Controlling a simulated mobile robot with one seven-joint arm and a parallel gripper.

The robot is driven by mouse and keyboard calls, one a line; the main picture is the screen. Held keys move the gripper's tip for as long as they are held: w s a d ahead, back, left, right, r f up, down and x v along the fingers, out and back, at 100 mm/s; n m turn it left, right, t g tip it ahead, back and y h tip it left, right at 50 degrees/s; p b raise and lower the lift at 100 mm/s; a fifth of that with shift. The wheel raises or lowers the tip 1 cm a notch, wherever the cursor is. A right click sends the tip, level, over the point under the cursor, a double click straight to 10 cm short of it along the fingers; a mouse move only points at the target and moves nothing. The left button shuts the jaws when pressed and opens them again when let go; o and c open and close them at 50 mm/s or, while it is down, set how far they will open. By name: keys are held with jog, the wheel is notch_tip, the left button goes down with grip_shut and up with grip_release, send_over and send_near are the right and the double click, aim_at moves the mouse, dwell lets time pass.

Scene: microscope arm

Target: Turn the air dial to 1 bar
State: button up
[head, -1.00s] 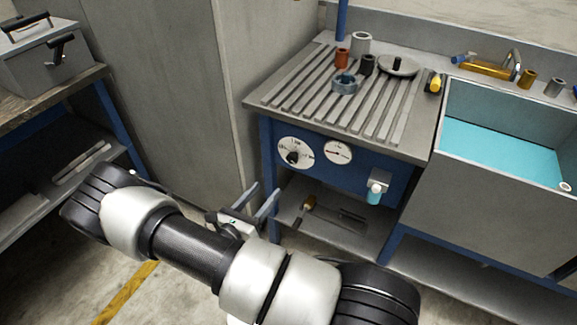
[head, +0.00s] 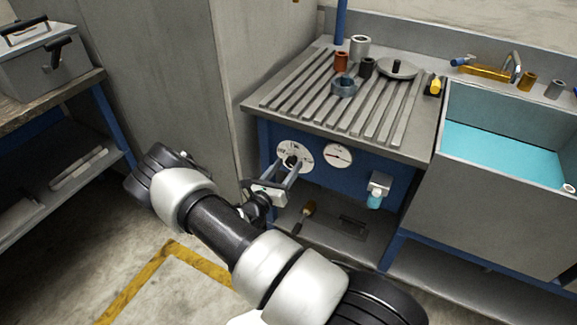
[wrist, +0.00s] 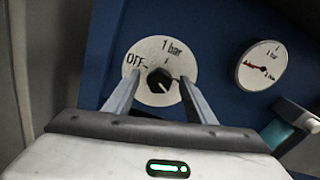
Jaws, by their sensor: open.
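The air dial is a round white plate (wrist: 152,58) on the blue front panel, marked OFF at the left and 1 bar at the top. A black knob (wrist: 159,82) sits at its middle; a small pale mark shows low on the knob, but its exact setting is hard to read. In the head view the dial (head: 296,147) is on the panel under the bench top. My gripper (wrist: 161,77) is open, with one finger left and one right of the knob. It also shows before the dial in the head view (head: 289,165). Contact with the knob cannot be told.
A white gauge (wrist: 262,65) with a red needle is right of the dial. A dispenser with a cyan bottle (head: 375,200) hangs farther right. The slotted bench top (head: 300,95) overhangs above. A brush (head: 305,215) lies on the shelf below. A grey cabinet (head: 165,80) stands left.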

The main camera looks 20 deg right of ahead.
jog(key=shift+w+d, duration=0.45)
jog(key=shift+d, duration=0.15)
jog(key=c, duration=1)
jog(key=shift+c, duration=0.2)
